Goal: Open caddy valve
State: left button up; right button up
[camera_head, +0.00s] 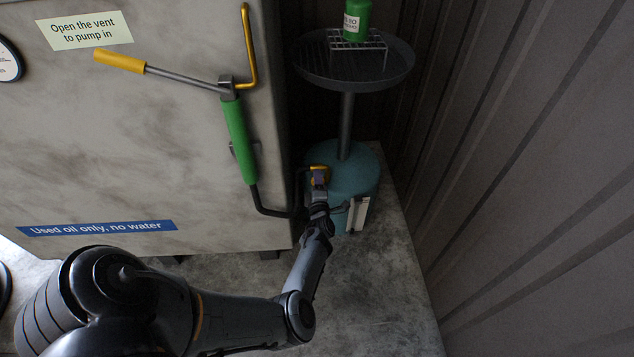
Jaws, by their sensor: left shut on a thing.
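The caddy is a teal drum (352,165) on the floor beside the big tank. A thin post rises from it to a wide dark pan (310,72). My left gripper (319,184) reaches up to the drum and is shut on the yellow valve handle. The gripper hides part of the handle and most of the valve body, so I cannot tell how far it is turned. My right gripper is not in view.
A grey tank (130,170) with a green hand pump (238,140) fills the left. Its dark hose (268,209) runs toward the drum near my gripper. A green bottle (357,22) stands on a wire rack (345,48) over the pan. A corrugated wall (520,160) closes the right.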

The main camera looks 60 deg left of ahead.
pick_arm(q)
jog(key=shift+s+f+n, duration=0.1)
jog(key=shift+n, duration=0.5)
jog(key=o, duration=1)
jog(key=shift+a, duration=0.2)
jog(key=shift+d, duration=0.25)
